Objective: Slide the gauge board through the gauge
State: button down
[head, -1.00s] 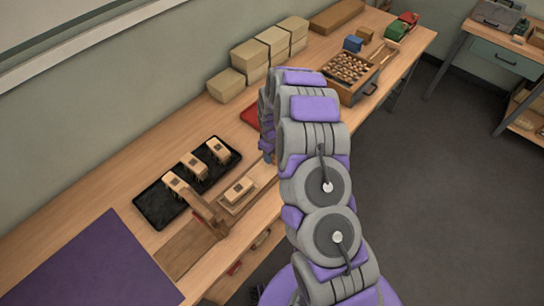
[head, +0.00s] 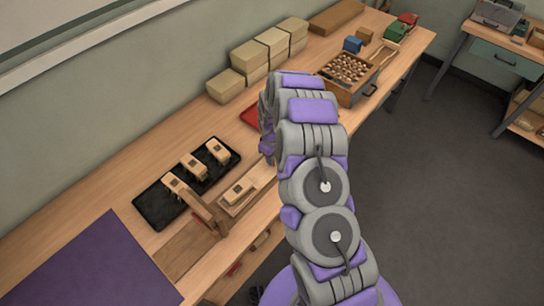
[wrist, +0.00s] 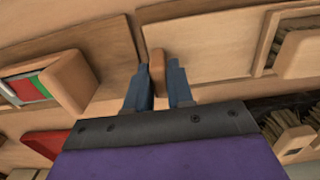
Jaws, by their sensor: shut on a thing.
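The gauge board (head: 262,178) is a light wooden board with a low rim and a brush block (head: 240,190) lying on it. It points at the gauge (head: 206,216), a brown upright frame on the bench. The board's near end is close to the gauge. In the wrist view the gauge board (wrist: 200,45) lies at the right, with bristles showing under the block (wrist: 302,45). My gripper (wrist: 160,78) is shut on a small upright wooden tab (wrist: 157,75), which seems to be the board's handle. In the head view my arm hides the fingertips.
A black tray (head: 152,214) with several brush blocks lies behind the gauge. A purple mat (head: 90,265) is at the left. A red tray (head: 252,117), stacked wooden blocks (head: 248,60) and a box of tufts (head: 345,90) stand farther along. A runway (head: 185,250) lies left of the gauge.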

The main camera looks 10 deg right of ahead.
aim_at(229, 197)
jog(key=shift+a, duration=0.1)
dwell(0.3)
jog(key=s+a+p, duration=0.1)
jog(key=s+a, duration=0.3)
jog(key=a, duration=0.2)
jog(key=s+a, duration=0.4)
jog(key=a, duration=0.2)
jog(key=s+a+p, duration=0.1)
jog(key=s+a, duration=0.4)
jog(key=a, duration=0.1)
jog(key=shift+p, duration=0.35)
jog(key=c, duration=1.1)
grip_release()
jog(key=shift+a, duration=0.1)
notch_tip(229, 197, up, 17)
jog(key=shift+r+p, duration=0.15)
jog(key=shift+p, duration=0.55)
